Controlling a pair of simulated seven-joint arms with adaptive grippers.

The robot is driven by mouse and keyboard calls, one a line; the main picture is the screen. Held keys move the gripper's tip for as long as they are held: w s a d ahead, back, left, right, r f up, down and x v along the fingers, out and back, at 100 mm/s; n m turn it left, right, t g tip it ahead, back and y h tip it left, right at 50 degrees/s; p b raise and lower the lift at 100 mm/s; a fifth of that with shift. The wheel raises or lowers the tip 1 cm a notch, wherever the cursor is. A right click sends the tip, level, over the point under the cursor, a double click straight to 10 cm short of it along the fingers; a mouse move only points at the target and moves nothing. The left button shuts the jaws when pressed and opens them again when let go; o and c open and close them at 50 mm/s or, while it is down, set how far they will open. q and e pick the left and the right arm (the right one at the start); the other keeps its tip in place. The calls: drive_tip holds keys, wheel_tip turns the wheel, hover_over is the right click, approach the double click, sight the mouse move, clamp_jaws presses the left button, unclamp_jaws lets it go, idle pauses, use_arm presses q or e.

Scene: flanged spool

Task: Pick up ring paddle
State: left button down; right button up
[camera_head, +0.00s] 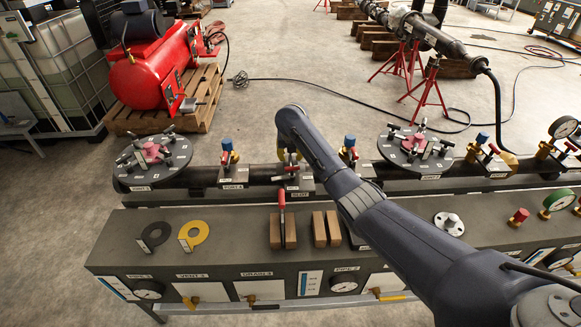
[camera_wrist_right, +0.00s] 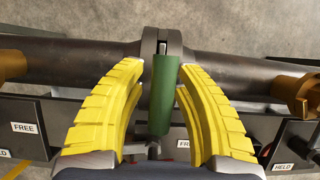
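In the head view a black ring paddle (camera_head: 147,230) and a yellow ring paddle (camera_head: 204,237) lie flat on the left of the grey bench top. In the right wrist view a green handle-like tab (camera_wrist_right: 163,100) stands out from the narrow gap of a dark pipe flange (camera_wrist_right: 148,45). My right gripper (camera_wrist_right: 163,72) has its yellow fingers spread on both sides of the tab, with gaps visible between. In the head view my right arm largely hides this gripper (camera_head: 289,157) at the pipe. My left gripper is not in view.
A dark pipe (camera_head: 200,177) runs along the bench back, with valves and round plates carrying tools (camera_head: 152,160). A red-handled tool (camera_head: 282,215) and wooden blocks (camera_head: 326,228) stand mid-bench; a small flange (camera_head: 449,224) lies right.

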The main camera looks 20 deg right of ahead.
clamp_jaws()
drive_tip(key=shift+r, duration=0.15)
idle(0.5)
wheel_tip(320, 180, up, 20)
idle(0.6)
